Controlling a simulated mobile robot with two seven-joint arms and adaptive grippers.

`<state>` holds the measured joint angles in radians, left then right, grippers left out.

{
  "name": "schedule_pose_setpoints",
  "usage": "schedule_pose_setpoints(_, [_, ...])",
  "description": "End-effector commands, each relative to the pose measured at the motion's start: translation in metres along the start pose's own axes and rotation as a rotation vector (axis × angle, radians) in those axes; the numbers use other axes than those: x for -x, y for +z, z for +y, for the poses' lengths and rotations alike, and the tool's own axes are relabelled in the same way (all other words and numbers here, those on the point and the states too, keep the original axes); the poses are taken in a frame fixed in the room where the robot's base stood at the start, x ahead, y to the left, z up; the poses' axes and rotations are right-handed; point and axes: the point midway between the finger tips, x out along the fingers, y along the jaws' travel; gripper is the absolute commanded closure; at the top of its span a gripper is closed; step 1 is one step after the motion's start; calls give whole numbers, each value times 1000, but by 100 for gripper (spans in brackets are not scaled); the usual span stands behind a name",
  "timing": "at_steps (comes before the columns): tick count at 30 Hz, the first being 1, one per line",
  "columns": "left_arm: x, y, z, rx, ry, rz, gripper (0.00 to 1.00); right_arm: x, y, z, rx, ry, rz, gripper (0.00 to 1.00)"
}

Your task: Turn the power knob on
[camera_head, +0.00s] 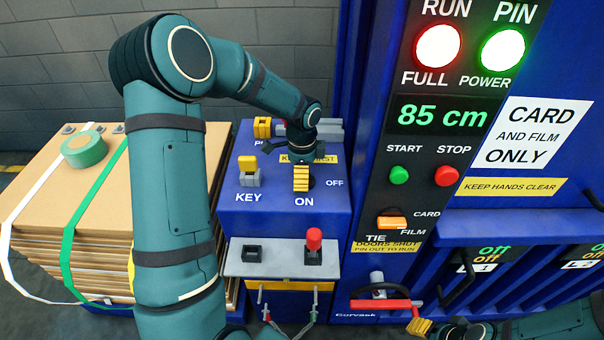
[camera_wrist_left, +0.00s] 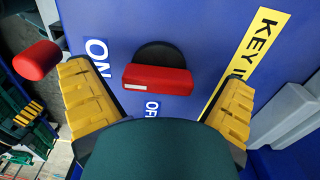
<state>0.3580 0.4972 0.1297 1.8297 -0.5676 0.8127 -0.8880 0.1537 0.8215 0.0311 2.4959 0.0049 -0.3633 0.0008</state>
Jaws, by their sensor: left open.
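The power knob (camera_wrist_left: 158,80) is a red bar on a black round base, seen in the left wrist view between my finger pads. A white mark shows near the bar's left end. The ON label (camera_wrist_left: 96,52) is to its left and the OFF label (camera_wrist_left: 152,109) below it. My left gripper (camera_head: 302,178) is open over the knob on the blue control box, its two yellow pads (camera_wrist_left: 158,100) on either side and apart from the bar. In the head view the gripper hides most of the knob. My right gripper (camera_head: 420,327) is at the bottom edge, partly seen.
A yellow key (camera_head: 247,162) stands left of the knob. A red-topped lever (camera_head: 314,240) stands on the grey shelf below. A red handle (camera_head: 385,304) is near my right gripper. The display (camera_head: 443,116) reads 85 cm, with red and green lamps lit above. Strapped cardboard (camera_head: 50,205) is at left.

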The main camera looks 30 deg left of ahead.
Motion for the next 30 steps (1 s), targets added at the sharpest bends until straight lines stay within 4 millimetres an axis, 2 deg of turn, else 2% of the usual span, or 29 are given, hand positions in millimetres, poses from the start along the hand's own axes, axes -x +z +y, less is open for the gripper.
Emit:
schedule_pose_setpoints(5, [28,0,-1,1,-5,1,0,0,0,0,0,0,0,53])
schedule_pose_setpoints(12, [77,-1,-1,-1,-6,2,0,0,0,0,0,0,0,53])
schedule_pose_setpoints(18, [106,-1,-1,-1,-4,1,0,0,0,0,0,0,0,53])
schedule_pose_setpoints(22, [114,0,0,-1,-3,2,0,0,0,0,0,0,0,53])
schedule_pose_setpoints(30, [116,0,0,-1,-1,1,0,0,0,0,0,0,0,53])
